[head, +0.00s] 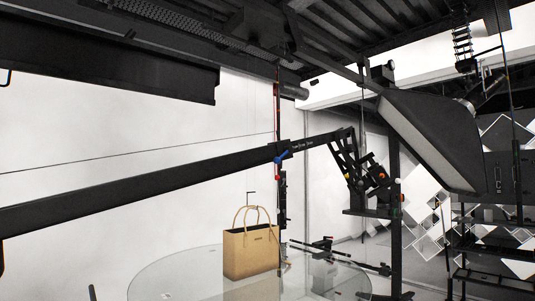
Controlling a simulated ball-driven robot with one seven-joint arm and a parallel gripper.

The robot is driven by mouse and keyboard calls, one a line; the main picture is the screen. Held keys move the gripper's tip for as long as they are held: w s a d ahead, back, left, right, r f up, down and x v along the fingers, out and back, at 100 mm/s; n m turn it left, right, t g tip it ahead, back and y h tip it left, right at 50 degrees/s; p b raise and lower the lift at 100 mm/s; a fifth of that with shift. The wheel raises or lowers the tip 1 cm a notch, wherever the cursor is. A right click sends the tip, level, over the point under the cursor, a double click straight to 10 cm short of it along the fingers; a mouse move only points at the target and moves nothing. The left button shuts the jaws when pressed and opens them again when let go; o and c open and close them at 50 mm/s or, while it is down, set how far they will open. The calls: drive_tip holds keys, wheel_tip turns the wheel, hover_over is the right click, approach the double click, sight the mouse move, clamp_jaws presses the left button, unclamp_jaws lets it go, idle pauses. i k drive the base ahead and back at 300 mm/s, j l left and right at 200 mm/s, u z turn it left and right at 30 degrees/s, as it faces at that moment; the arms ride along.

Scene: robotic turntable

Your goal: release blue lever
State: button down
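The blue lever (282,157) is small and sits on the long black boom (150,188), near a thin upright pole. It looks slightly tilted, but it is too small to make out its exact position. I cannot make out my gripper anywhere in the head view, and nothing is seen touching the lever.
A tan handbag (251,250) stands on a round glass turntable (180,275) below the boom. A black softbox (430,135) hangs at the right. Black stands and a shelf rack (490,265) fill the right side. A dark overhead beam (110,65) spans the upper left.

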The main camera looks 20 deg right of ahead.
sight(286, 149)
drive_tip(key=i+j+z, duration=0.2)
drive_tip(key=i, duration=0.3)
drive_tip(key=i+j+z, duration=0.15)
drive_tip(key=i, duration=0.3)
